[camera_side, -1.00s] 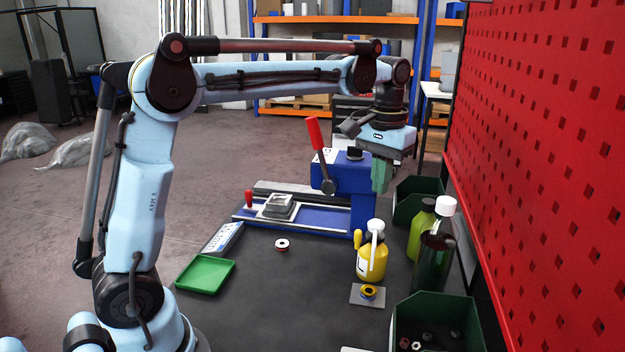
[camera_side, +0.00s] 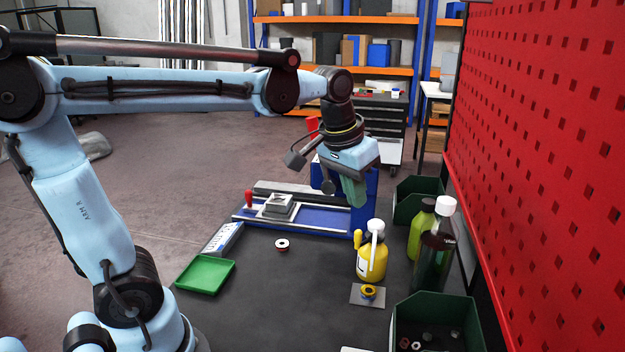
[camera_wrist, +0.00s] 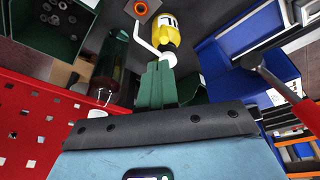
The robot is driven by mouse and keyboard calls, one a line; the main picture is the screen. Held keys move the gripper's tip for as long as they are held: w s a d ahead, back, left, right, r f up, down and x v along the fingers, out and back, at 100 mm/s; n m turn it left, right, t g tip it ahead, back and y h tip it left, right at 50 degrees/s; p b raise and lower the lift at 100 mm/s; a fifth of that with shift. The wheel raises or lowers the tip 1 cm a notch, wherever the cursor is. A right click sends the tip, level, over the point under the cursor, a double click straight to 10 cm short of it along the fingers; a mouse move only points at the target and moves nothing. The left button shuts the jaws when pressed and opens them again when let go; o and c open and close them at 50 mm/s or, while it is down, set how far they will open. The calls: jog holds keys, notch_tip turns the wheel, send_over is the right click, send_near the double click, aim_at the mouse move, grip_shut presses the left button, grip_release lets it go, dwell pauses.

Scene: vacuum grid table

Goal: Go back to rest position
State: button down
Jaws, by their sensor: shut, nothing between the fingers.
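My gripper (camera_side: 354,192) hangs in the air in front of the blue vise-like machine (camera_side: 290,217) and above the yellow bottle (camera_side: 371,262). Its green fingers are shut with nothing between them. In the wrist view my gripper (camera_wrist: 157,68) points toward the yellow bottle (camera_wrist: 160,36), with the fingers close together. The fingers look apart from the bottle in the side view.
Green bins (camera_side: 418,190) and tall bottles (camera_side: 434,250) stand at the right, beside the red perforated panel (camera_side: 545,150). The table's middle is mostly clear.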

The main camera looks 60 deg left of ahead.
jog(key=s+d+f+m+t, duration=0.1)
jog(key=s+f+t, duration=0.2)
jog(key=s+f, duration=0.3)
jog(key=shift+s+f+m+t, duration=0.3)
jog(key=shift+s+t, duration=0.1)
jog(key=shift+s, duration=0.6)
